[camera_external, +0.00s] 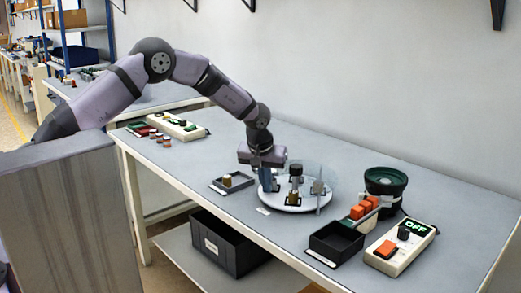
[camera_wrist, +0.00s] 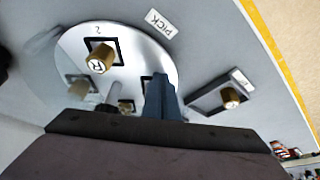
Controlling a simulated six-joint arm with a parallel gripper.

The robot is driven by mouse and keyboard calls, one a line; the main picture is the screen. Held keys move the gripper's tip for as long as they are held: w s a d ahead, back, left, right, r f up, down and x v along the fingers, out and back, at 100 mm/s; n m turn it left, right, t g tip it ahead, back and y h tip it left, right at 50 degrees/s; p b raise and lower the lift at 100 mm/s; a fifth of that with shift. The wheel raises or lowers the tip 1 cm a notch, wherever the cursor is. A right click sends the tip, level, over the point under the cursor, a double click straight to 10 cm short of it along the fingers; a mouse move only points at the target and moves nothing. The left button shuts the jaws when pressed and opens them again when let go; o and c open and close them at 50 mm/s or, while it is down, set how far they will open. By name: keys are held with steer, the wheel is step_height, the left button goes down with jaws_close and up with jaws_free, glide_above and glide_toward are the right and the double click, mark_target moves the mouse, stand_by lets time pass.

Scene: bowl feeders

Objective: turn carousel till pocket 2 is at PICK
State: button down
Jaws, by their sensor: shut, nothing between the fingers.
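The white round carousel (camera_external: 292,206) stands on the bench. In the wrist view its disc (camera_wrist: 135,45) carries black square pockets. Pocket 2 (camera_wrist: 89,44), with its number printed beside it, holds a brass cylinder (camera_wrist: 103,60) with a mark on top. The PICK label (camera_wrist: 160,22) lies just off the rim, to the right of pocket 2 in that view, so pocket 2 is apart from it. My gripper (camera_external: 267,188) is shut and empty, low over the near-left part of the disc. Its blue fingers (camera_wrist: 163,98) hide part of another pocket.
A black tray (camera_external: 219,187) with a brass part sits left of the carousel. A clear panel (camera_external: 327,190) stands at its right. Further right are a black bin (camera_external: 335,243), orange blocks (camera_external: 360,211), a green bowl feeder (camera_external: 386,181) and a control box reading OFF (camera_external: 403,247).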

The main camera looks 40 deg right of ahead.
steer(key=shift+w+d+m+g, duration=0.35)
steer(key=shift+w+m, duration=0.25)
steer(key=shift+m, duration=0.3)
steer(key=shift+w+d, duration=0.2)
steer(key=shift+w, duration=0.05)
steer(key=shift+w+d, duration=0.1)
steer(key=shift+w, duration=0.05)
